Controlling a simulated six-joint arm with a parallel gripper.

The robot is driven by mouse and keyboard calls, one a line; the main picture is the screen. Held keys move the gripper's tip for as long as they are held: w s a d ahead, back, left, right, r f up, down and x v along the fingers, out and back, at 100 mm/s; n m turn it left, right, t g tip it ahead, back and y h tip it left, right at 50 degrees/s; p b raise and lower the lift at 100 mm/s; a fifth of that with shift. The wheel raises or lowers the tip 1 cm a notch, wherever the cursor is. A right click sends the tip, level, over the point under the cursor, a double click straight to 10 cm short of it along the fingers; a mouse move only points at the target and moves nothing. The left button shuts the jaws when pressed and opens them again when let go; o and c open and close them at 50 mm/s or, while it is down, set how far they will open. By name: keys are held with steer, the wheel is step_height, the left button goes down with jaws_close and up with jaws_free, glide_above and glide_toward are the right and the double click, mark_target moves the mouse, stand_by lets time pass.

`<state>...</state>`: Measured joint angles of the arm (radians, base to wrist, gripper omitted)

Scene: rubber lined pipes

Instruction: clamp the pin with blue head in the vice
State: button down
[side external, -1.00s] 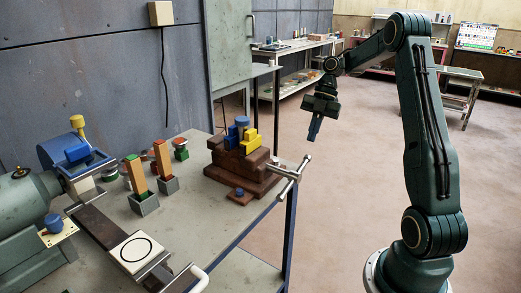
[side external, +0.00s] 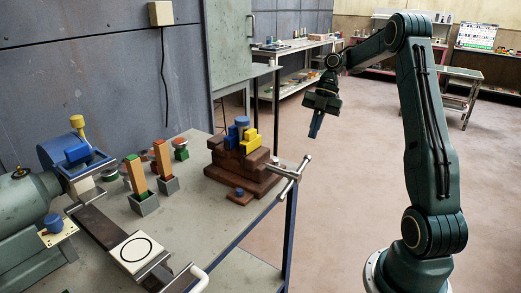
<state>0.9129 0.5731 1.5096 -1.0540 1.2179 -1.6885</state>
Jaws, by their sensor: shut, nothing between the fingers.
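The brown vice (side external: 222,171) stands at the far right corner of the bench, with a metal screw handle (side external: 290,177) at its right. Yellow jaw pieces (side external: 250,140) sit on top of it. A blue cylindrical head (side external: 242,121) stands upright among the yellow and blue pieces at the jaws. Its shaft is hidden, and I cannot tell whether the jaws grip it. Another blue-headed piece (side external: 53,222) stands on a cream plate at the left. My gripper (side external: 316,130) is shut and empty, pointing down in the air to the right of the vice, apart from everything.
Two orange blocks (side external: 163,158) stand in grey holders mid-bench, with red and green round pieces (side external: 181,150) behind them. A green machine (side external: 25,225) fills the left. A white plate with a black ring (side external: 136,249) lies in front. Open floor lies below my gripper.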

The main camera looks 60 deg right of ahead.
mark_target(295, 173)
steer(key=c, duration=1.6)
jaws_free()
steer(key=shift+a+r, duration=0.1)
steer(key=shift+a, duration=0.1)
steer(key=o, duration=0.5)
steer(key=a, duration=0.1)
steer(key=a+r+m, duration=0.1)
steer(key=a, duration=0.1)
steer(key=shift+w+r+m+g+h, duration=0.2)
steer(key=shift+w+m+g+h, duration=0.1)
steer(key=shift+w, duration=0.05)
steer(key=shift+a+r, duration=0.15)
steer(key=shift+a, duration=0.25)
steer(key=shift+x, duration=6.9)
steer(key=shift+d, duration=0.1)
steer(key=shift+c, duration=0.5)
jaws_close()
